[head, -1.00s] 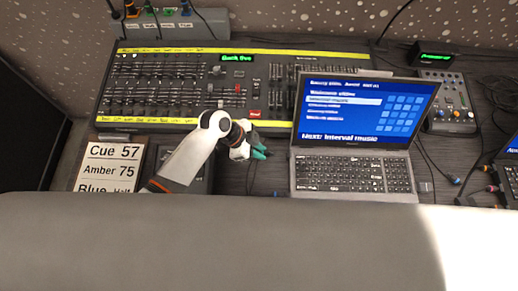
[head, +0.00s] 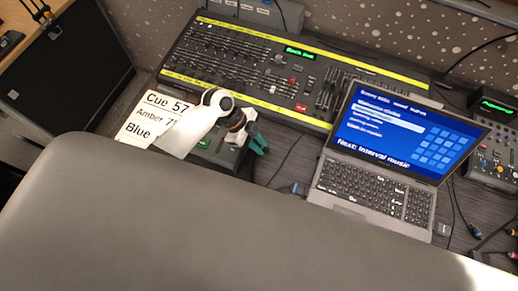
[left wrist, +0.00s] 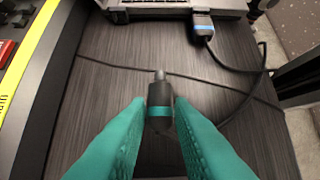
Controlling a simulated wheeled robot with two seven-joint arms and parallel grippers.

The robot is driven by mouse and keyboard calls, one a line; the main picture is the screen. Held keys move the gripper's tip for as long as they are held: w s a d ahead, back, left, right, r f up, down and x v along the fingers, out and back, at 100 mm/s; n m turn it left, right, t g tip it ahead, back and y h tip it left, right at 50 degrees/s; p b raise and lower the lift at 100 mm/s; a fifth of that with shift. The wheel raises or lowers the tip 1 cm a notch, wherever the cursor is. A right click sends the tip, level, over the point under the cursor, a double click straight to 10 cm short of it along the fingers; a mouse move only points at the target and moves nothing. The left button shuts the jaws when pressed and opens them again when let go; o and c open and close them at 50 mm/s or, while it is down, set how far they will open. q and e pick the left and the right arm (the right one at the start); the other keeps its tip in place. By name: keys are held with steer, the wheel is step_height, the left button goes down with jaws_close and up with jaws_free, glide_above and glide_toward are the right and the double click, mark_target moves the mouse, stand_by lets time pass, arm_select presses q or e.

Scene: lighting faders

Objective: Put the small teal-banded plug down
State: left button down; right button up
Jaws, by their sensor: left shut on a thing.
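The small teal-banded plug (left wrist: 160,107) is dark with a pale metal tip. In the left wrist view it sits between the teal fingertips of my left gripper (left wrist: 161,116), which is shut on it. A cable seems to run back from it. The plug is over the dark wood-grain desk top (left wrist: 120,62); I cannot tell how high. In the head view my left gripper (head: 260,145) is just in front of the fader desk (head: 262,75) and left of the laptop; the plug is too small to make out there. My right gripper is not in view.
The open laptop (head: 370,188) stands to the right, with a blue-banded plug (left wrist: 203,26) at its edge. Thin cables cross the desk. A cue card (head: 145,118) lies left of my arm. A large grey rounded surface (head: 200,230) fills the foreground.

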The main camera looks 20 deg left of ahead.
arm_select(q)
step_height(320, 180, down, 4)
steer(key=shift+s+r, duration=0.1)
steer(key=shift+r, duration=0.15)
steer(key=shift+f, duration=0.35)
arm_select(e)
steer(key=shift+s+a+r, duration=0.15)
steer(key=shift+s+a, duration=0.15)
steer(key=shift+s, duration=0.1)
arm_select(q)
steer(key=shift+f, duration=0.3)
steer(key=c, duration=1.3)
jaws_free()
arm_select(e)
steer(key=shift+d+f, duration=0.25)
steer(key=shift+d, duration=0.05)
arm_select(q)
steer(key=shift+r, duration=0.1)
